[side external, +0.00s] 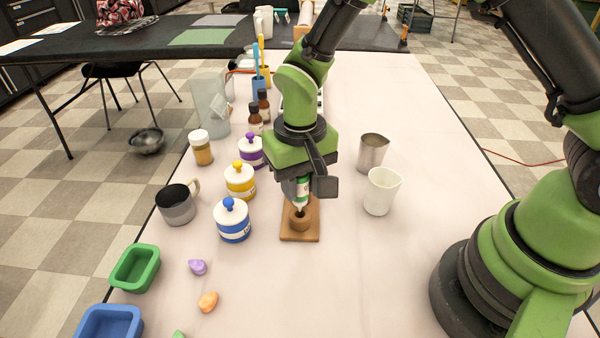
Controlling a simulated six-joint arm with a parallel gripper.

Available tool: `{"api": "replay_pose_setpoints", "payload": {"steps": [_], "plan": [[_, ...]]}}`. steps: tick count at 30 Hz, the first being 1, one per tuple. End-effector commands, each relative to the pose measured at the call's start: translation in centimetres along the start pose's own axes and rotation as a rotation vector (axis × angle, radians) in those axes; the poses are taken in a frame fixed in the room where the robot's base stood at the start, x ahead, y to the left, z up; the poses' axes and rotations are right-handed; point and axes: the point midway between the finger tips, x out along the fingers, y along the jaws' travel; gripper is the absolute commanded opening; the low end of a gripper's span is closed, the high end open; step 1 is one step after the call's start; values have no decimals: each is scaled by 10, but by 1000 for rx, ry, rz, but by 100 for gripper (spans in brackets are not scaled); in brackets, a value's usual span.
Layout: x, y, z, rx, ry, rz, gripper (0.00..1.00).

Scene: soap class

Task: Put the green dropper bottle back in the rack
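The green dropper bottle (302,190) shows as a small white and green body between the fingers of my gripper (306,188). My gripper points down and appears shut on it; its dark right finger hides part of the bottle. The bottle's narrow lower end is just over a round raised holder on a small wooden stand (300,233). I cannot tell whether it touches the holder. No rack shows clearly; a pale object with dark openings is partly hidden behind my arm.
Jars with blue (232,221), yellow (240,182) and purple (251,153) knobs stand left of the stand. A metal cup (373,153) and white cup (382,191) stand right. Brown bottles (264,106) are behind. Green (135,268) and blue (109,321) trays lie front left.

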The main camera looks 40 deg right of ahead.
Motion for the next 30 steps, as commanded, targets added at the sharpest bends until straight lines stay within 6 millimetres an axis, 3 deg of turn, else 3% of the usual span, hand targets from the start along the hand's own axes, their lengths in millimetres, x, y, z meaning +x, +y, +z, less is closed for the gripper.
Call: {"api": "replay_pose_setpoints", "payload": {"steps": [13,24,28,30], "plan": [[24,0,0,1,-1,1,27],[27,0,0,1,0,-1,27],[27,0,0,1,0,0,58],[27,0,0,1,0,0,60]]}}
